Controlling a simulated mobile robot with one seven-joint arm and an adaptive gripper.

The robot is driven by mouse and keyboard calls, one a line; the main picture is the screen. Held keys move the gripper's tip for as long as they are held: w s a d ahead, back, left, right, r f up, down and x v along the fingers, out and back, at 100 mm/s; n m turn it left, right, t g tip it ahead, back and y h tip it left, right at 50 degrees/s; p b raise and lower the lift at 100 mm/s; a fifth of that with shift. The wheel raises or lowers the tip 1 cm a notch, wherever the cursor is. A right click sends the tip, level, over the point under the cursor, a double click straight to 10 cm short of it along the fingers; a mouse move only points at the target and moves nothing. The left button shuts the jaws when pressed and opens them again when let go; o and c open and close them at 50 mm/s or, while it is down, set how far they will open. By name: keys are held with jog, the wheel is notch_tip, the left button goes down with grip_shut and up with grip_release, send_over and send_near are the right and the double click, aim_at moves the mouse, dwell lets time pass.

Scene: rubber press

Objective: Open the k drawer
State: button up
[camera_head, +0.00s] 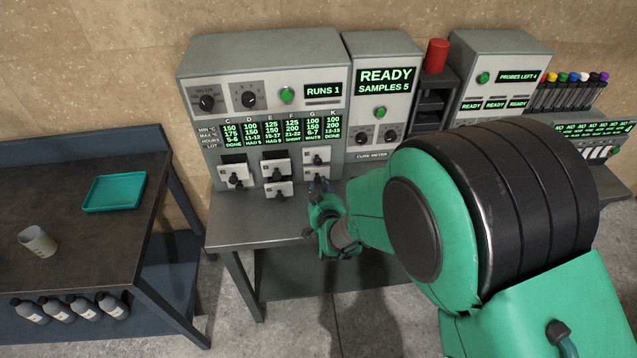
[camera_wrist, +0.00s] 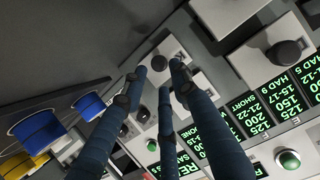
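The drawer block on the left machine has grey drawer fronts with black knobs below columns C to K. The lower-right front (camera_head: 318,172), under G and K, seems to be the k drawer; I cannot read a letter on it. My gripper (camera_head: 319,184) is just in front of and below it, partly covering it. In the wrist view my gripper (camera_wrist: 158,69) has its dark blue fingers apart, with a black knob (camera_wrist: 159,63) on a grey front (camera_wrist: 165,50) seen between the tips. I cannot tell whether they touch it.
Other drawer fronts (camera_head: 279,188) sit close to the left. The grey bench (camera_head: 245,230) is bare below the drawers. The cure meter (camera_head: 381,90) and a red cylinder (camera_head: 437,56) are to the right. A side table (camera_head: 60,200) holds a teal tray (camera_head: 114,191) and a cup (camera_head: 38,242).

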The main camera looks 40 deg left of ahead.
aim_at(318, 180)
jog(key=shift+b+x, duration=0.3)
jog(key=shift+x, duration=2.2)
jog(key=shift+c, duration=0.3)
grip_shut()
